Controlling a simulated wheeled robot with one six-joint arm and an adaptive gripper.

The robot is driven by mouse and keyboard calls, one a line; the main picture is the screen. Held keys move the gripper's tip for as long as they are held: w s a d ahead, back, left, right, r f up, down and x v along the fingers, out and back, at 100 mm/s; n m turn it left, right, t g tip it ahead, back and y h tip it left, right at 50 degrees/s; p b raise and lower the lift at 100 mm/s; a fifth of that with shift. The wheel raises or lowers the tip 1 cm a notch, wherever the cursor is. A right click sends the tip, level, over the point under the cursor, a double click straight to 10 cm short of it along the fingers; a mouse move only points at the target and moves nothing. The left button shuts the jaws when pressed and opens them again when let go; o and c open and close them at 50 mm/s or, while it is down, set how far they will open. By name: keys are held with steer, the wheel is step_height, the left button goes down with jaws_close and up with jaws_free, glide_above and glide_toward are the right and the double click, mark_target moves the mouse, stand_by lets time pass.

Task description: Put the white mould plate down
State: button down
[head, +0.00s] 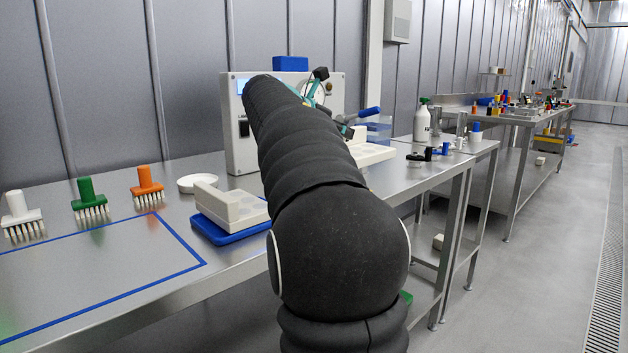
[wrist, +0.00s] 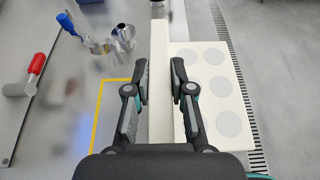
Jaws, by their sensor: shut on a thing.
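The white mould plate (wrist: 219,72) shows in the wrist view as a white slab with several round grey pockets and a raised white bar along its left side. My gripper (wrist: 160,82) is shut on that bar, one finger on each side. The plate's pocketed part extends right, over the floor beyond the bench edge in this view. I cannot tell whether the plate touches the bench.
A yellow outline (wrist: 98,120) marks the bench left of the plate. Another white mould block (head: 222,207) sits on a blue tray (head: 212,231). A control box (head: 236,147) stands behind my arm.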

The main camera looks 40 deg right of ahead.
steer(key=shift+w+a+f, duration=0.35)
steer(key=shift+w+f, duration=1.35)
steer(key=shift+w+a+f, duration=0.35)
steer(key=shift+w+f, duration=1.35)
steer(key=shift+w+a+f, duration=0.35)
steer(key=shift+w+f, duration=1.35)
steer(key=shift+f, duration=0.15)
steer(key=c, duration=1)
jaws_free()
steer(key=v, duration=1.2)
